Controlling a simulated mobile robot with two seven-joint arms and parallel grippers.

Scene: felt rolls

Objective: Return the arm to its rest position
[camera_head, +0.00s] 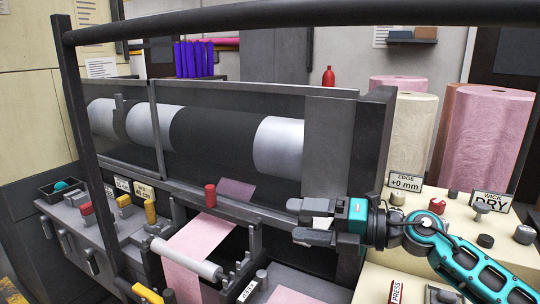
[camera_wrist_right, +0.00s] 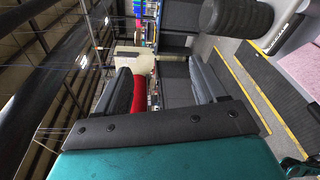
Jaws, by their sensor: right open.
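My right arm (camera_head: 468,262), teal and black, comes in from the lower right in the head view. Its gripper (camera_head: 296,221) points left, in front of the grey machine (camera_head: 340,150) and above its lower deck. The two dark fingers stand apart with nothing held between them. In the right wrist view the open fingers (camera_wrist_right: 162,85) show on either side of a gap. A red shape (camera_wrist_right: 138,95) shows beside one finger there; I cannot tell how far off it is. My left gripper is in neither view.
A pink felt strip (camera_head: 200,238) runs out of the machine near a red knob (camera_head: 210,195). Levers line the left front. A control panel with an "EDGE +0 mm" sign (camera_head: 405,182) and knobs lies under my right arm. Pink (camera_head: 490,130) and cream (camera_head: 412,130) rolls stand behind.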

